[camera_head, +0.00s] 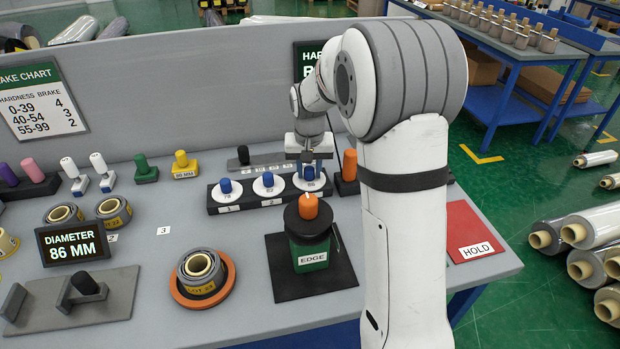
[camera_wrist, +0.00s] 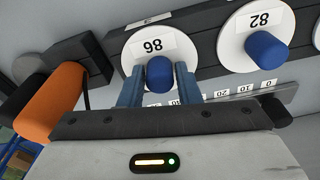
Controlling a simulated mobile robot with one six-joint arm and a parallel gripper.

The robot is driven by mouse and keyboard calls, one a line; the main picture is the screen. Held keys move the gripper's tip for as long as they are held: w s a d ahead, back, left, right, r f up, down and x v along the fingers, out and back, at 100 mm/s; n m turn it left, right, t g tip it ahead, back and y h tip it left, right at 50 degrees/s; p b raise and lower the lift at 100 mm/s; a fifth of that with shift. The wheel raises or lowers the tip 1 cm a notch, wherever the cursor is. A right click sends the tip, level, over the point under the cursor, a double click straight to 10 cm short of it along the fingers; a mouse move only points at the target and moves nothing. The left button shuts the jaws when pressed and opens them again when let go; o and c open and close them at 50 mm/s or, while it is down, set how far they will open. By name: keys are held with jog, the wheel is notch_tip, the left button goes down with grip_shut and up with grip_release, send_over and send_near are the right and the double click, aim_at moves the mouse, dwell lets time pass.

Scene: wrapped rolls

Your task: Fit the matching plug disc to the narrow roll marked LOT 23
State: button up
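Three white plug discs with blue knobs stand in a dark rack (camera_head: 214,206), labelled 78 (camera_head: 228,198), 82 (camera_head: 268,192) and 86 (camera_head: 322,184). My gripper (camera_head: 311,168) is over the 86 disc. In the wrist view its two fingers (camera_wrist: 159,85) stand on either side of the blue knob (camera_wrist: 159,72) of the 86 disc (camera_wrist: 132,58); a slight gap seems to show. The disc sits in the rack. A grey-wrapped roll (camera_head: 186,275) with a yellow label, apparently LOT 23, lies on an orange round plate (camera_head: 229,284), its core facing up. A display (camera_head: 72,241) reads DIAMETER 86 MM.
A green EDGE device (camera_head: 312,254) with an orange knob stands in front of the rack. A red HOLD mat (camera_head: 474,231) lies at right. An orange-handled tool (camera_wrist: 62,90) stands close beside my gripper. Other rolls (camera_head: 113,206) lie at left.

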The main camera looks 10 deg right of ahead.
jog(key=c, duration=0.6)
jog(key=shift+r, duration=0.15)
